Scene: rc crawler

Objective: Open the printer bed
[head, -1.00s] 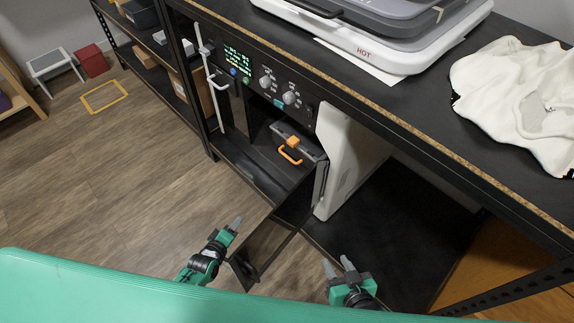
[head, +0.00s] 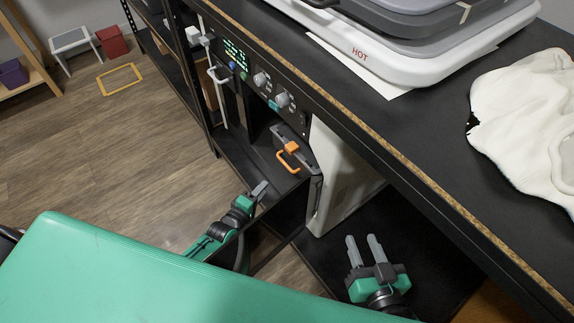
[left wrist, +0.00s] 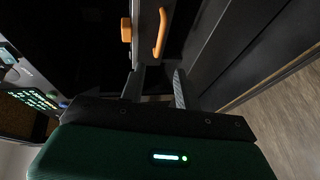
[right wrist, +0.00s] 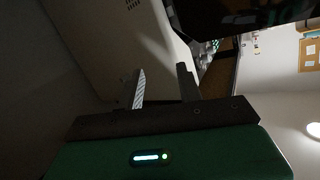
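The printer stands on the shelf under the bench, with its lit control panel (head: 258,78) facing left and its white side (head: 343,180) facing right. Its dark front door (head: 285,215) is swung open. Inside, the grey bed (head: 293,143) carries an orange handle (head: 287,158), which also shows in the left wrist view (left wrist: 160,32). My left gripper (head: 260,189) is open and empty at the front opening, short of the handle and not touching it. My right gripper (head: 364,243) is open and empty beside the printer's white side. The printer's inner chamber is mostly dark.
The bench top above carries a white tray marked HOT (head: 400,62) and a white cloth (head: 525,120). Its edge (head: 370,130) overhangs the printer. A white handle (head: 218,75) is left of the panel.

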